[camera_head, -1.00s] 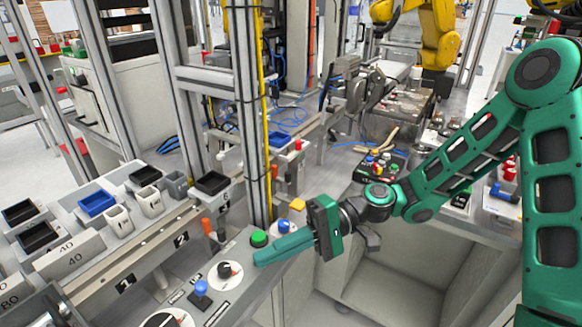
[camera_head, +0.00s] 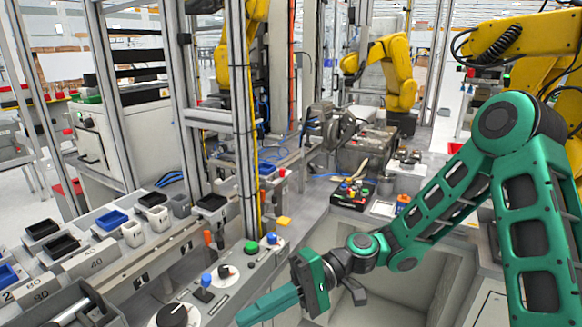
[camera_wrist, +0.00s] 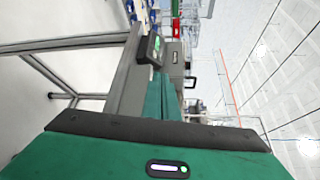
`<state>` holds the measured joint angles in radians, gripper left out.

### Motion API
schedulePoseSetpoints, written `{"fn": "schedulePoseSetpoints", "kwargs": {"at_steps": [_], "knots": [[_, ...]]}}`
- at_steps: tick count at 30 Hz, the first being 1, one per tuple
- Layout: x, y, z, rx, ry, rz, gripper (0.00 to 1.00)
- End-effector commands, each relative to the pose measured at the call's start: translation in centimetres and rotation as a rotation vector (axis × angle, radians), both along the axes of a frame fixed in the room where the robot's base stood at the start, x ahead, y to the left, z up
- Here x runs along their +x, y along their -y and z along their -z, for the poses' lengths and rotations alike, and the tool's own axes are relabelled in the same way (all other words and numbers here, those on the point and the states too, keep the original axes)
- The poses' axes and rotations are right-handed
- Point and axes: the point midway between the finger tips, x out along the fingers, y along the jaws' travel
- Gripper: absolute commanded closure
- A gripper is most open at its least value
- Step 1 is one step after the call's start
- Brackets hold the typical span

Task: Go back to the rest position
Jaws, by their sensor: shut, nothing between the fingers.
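My green gripper (camera_head: 270,305) is at the lower middle of the head view, low in front of the grey control panel (camera_head: 232,287). Its long fingers point left and lie together, with nothing between them. My green arm comes in from the right side. In the wrist view my gripper's fingers (camera_wrist: 163,98) show beyond the green palm, and the picture is turned on its side.
The panel carries a green button (camera_head: 251,247), a blue button (camera_head: 271,238) and a blue-topped lever (camera_head: 206,281). Small bins, one of them blue (camera_head: 111,220), stand at the left. A metal post (camera_head: 240,130) rises behind. Yellow robot arms (camera_head: 385,70) stand farther back.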

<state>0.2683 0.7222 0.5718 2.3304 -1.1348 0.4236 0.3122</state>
Motion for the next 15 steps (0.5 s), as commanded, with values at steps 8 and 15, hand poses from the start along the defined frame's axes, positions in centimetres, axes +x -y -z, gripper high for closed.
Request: {"fn": "schedulePoseSetpoints", "kwargs": {"at_steps": [8, 15], "knots": [[0.3, 2.1, 3.0, -0.155, 0.085, 0.001, 1.00], [1.0, 5.5, 5.7, -0.321, 0.167, 0.012, 1.00]]}}
